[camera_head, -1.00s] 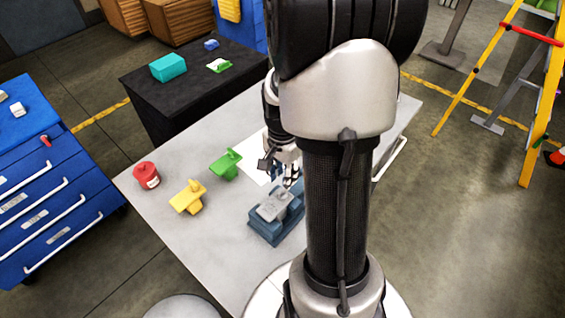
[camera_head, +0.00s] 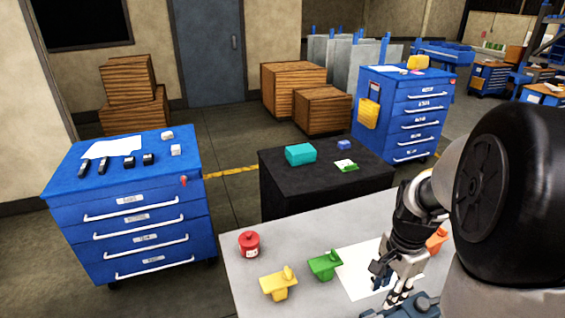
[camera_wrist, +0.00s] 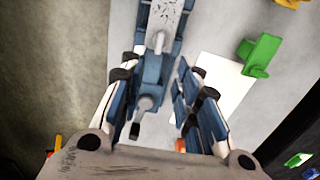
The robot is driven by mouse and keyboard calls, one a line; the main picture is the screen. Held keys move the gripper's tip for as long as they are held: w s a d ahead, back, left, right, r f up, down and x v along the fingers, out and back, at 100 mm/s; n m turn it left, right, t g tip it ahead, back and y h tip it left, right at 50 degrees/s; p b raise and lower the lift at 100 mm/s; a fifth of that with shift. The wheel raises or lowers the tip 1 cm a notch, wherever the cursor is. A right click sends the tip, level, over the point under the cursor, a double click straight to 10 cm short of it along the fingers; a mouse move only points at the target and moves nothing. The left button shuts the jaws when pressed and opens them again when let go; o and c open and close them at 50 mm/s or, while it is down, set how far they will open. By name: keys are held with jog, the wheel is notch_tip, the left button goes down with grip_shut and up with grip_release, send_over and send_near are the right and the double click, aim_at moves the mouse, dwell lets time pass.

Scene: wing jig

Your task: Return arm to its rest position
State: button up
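My gripper (camera_head: 393,283) is at the right of the grey-white table (camera_head: 310,220) in the head view, just above the blue fixture (camera_head: 412,308). In the wrist view my gripper (camera_wrist: 158,75) has its two fingers spread apart, with nothing clearly held between them. The blue fixture with a grey block on top (camera_wrist: 163,25) lies below and beyond the fingers. My arm hides part of the table's right side in the head view. The exact gap between gripper and fixture cannot be told.
On the table are a red canister (camera_head: 249,245), a yellow part (camera_head: 278,284), a green part (camera_head: 325,265), a white sheet (camera_head: 362,272) and an orange part (camera_head: 437,240). Behind stand a black table (camera_head: 275,190) and a blue drawer cabinet (camera_head: 130,215).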

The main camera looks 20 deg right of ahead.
jog(key=s+a+r+n+t, duration=0.1)
jog(key=s+a+r+n, duration=0.2)
jog(key=a, duration=0.4)
jog(key=s+a+r+n+t, duration=0.2)
jog(key=a+r+n, duration=0.3)
jog(key=n, duration=0.3)
jog(key=s+a+r+n+t, duration=0.1)
jog(key=s+a+r+n, duration=0.3)
jog(key=a, duration=0.4)
jog(key=shift+a+r+n+t, duration=0.3)
jog(key=shift+r+n, duration=0.25)
jog(key=shift+n, duration=0.55)
jog(key=shift+s, duration=0.1)
